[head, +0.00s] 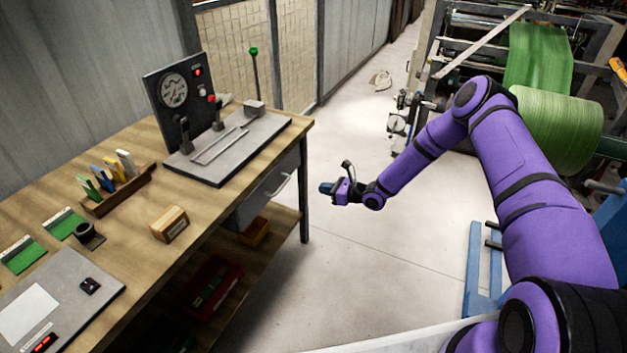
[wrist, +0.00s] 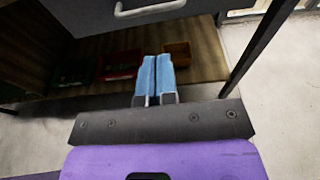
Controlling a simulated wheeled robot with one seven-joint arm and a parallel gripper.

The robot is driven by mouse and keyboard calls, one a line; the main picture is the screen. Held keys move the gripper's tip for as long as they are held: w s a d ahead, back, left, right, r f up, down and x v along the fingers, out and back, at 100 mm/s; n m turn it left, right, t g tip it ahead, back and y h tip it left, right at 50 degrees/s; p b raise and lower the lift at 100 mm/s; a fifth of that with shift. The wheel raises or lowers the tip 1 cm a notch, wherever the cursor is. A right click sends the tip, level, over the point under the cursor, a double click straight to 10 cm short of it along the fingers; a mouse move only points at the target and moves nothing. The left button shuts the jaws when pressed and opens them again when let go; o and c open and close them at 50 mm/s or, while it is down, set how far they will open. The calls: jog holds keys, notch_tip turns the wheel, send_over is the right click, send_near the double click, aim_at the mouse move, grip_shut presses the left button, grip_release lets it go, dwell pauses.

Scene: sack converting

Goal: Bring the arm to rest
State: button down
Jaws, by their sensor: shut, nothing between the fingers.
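My gripper (head: 327,188) is at the end of my purple arm, which reaches out over the open floor to the right of the workbench. In the wrist view its two blue fingers (wrist: 155,77) lie side by side, closed together with nothing held. They point toward the bench's lower shelf and are apart from the bench in the head view.
The wooden workbench (head: 215,180) carries a lever panel (head: 225,147), a colored-tag rack (head: 118,192) and a wooden block (head: 170,224). Its drawer (head: 262,195) and leg are nearest my gripper. A machine with a green roll (head: 560,125) stands right.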

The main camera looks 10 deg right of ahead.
jog(key=shift+s+d+r, duration=0.1)
jog(key=shift+d+r, duration=0.05)
jog(key=s+r+n+g+h, duration=0.1)
jog(key=s+r+n+g, duration=0.35)
jog(key=r, duration=0.75)
jog(key=s+r+n+g+h, duration=0.1)
jog(key=s+r+n, duration=0.5)
jog(key=r, duration=0.5)
jog(key=s+r+n+g+h, duration=0.1)
jog(key=s+r+n+g, duration=0.4)
jog(key=r, duration=0.7)
jog(key=s+d+r+n+t+h, duration=0.35)
jog(key=s+r+n+h, duration=0.2)
jog(key=s+r, duration=0.75)
jog(key=s+d+r+n+t+h, duration=0.1)
jog(key=s+d, duration=0.3)
jog(key=s, duration=0.5)
jog(key=s+d+r+n+t+h, duration=0.2)
jog(key=s+d, duration=0.3)
jog(key=s, duration=0.4)
jog(key=shift+r+n+h, duration=0.5)
jog(key=shift+r+h, duration=0.05)
jog(key=shift+h, duration=0.1)
